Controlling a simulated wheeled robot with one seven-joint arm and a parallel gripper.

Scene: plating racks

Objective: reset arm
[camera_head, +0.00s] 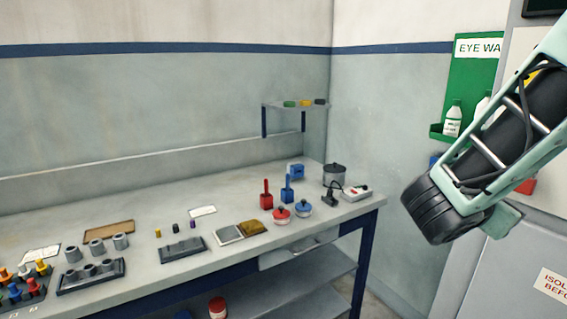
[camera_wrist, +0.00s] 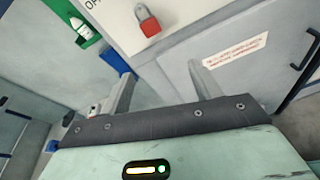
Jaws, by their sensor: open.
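My arm (camera_head: 500,135) is raised at the right of the head view, in the air to the right of the workbench (camera_head: 345,205). My gripper (camera_wrist: 161,70) shows in the wrist view with its two fingers spread apart and nothing between them. It faces a pale cabinet with a red padlock (camera_wrist: 150,27) and a label (camera_wrist: 236,50). The fingertips are not clearly visible in the head view. My gripper touches nothing that I can see.
The bench holds racks with pegs (camera_head: 90,277), grey cylinders (camera_head: 97,247), red and blue handled tools (camera_head: 267,195), round tins (camera_head: 303,208) and a dark pot (camera_head: 334,174). A green eye wash station (camera_head: 458,75) hangs behind my arm. A small shelf (camera_head: 285,106) stands at the back corner.

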